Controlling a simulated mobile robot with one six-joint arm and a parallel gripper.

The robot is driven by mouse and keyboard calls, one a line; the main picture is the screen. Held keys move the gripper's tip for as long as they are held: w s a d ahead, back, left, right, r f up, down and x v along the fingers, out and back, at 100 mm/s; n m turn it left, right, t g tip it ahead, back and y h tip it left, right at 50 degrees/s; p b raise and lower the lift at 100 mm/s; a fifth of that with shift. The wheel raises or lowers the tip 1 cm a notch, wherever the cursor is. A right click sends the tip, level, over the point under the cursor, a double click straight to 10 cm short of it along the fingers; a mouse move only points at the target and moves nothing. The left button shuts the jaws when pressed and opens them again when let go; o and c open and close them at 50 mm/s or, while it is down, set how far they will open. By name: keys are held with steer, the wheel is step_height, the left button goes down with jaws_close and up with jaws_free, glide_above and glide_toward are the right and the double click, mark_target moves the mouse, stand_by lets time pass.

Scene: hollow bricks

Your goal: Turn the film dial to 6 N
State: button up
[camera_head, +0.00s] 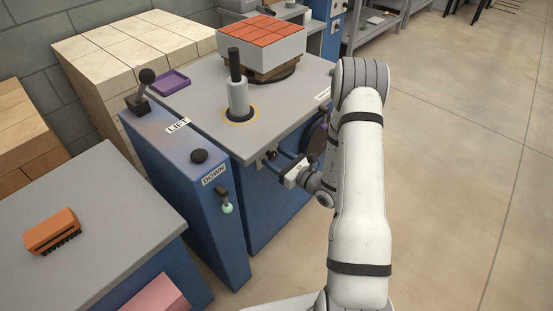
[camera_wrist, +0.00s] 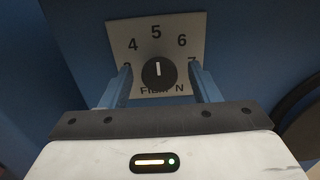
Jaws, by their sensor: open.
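The film dial (camera_wrist: 159,73) is a round black knob with a white pointer line, on a light square plate (camera_wrist: 190,24) marked 4, 5, 6 and 7. The pointer stands about straight up, toward the 5. "FILM N" is printed below, partly covered by the knob. My gripper (camera_wrist: 160,80) is open, with one blue-looking finger on each side of the dial and a gap between each finger and the knob. The left finger hides the lowest mark on that side, and the right one partly covers the 7. In the head view my gripper (camera_head: 283,163) is at the blue cabinet's front.
The blue cabinet (camera_head: 290,205) carries a grey top with a post (camera_head: 238,98) and a brick stack (camera_head: 262,45). A blue lever console (camera_head: 190,185) stands left of my gripper. A dark round part (camera_wrist: 300,115) is at the wrist view's right. Open floor lies right.

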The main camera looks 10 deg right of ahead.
steer(key=shift+c, duration=0.5)
steer(key=c, duration=0.9)
steer(key=shift+m, duration=0.4)
steer(key=m+p, duration=0.2)
steer(key=m, duration=0.2)
steer(key=shift+r, duration=0.1)
steer(key=shift+m+p, duration=0.85)
steer(key=shift+m, duration=1.15)
steer(key=shift+d, duration=0.1)
steer(key=o, duration=1)
